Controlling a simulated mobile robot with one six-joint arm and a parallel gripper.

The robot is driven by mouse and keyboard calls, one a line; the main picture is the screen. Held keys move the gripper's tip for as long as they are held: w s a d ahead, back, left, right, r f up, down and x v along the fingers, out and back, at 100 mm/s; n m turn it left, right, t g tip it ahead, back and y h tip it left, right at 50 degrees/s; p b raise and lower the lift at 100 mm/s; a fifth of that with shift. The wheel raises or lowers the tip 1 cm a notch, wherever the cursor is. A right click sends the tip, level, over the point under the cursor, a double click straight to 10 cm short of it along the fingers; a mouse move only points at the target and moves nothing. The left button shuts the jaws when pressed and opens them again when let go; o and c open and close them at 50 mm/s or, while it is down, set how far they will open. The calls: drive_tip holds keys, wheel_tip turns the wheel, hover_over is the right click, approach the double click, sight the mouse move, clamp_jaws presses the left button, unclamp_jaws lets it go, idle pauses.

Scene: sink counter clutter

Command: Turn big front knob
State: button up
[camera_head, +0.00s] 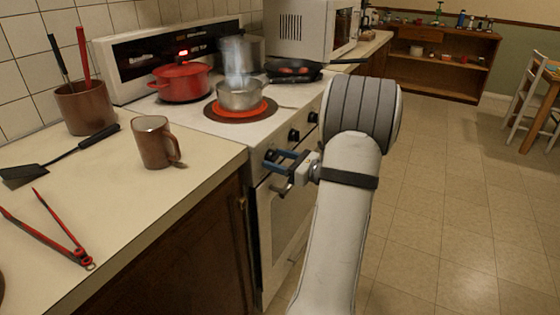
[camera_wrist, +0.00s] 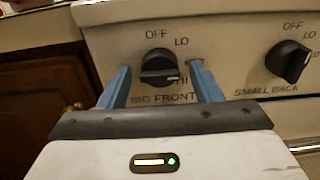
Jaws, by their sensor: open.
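The big front knob (camera_wrist: 160,67) is a black dial on the white stove panel, with OFF and LO printed above it and BIG FRONT below. In the wrist view its pointer mark is toward HI at the lower right. My gripper (camera_wrist: 158,78) is open, with one blue finger on each side of the knob; I cannot tell if they touch it. In the head view my gripper (camera_head: 277,164) is at the stove front, and the big front knob is not clearly seen there. A steaming pot (camera_head: 240,95) stands on the glowing red front burner (camera_head: 240,112).
The small back knob (camera_wrist: 290,60) is to the right on the same panel. The oven handle (camera_head: 284,182) is just below my gripper. A red pot (camera_head: 181,81) and a skillet (camera_head: 293,71) stand on the stove. A brown mug (camera_head: 152,142) is on the counter at left.

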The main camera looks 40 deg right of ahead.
drive_tip(key=c, duration=1)
drive_tip(key=shift+o, duration=0.2)
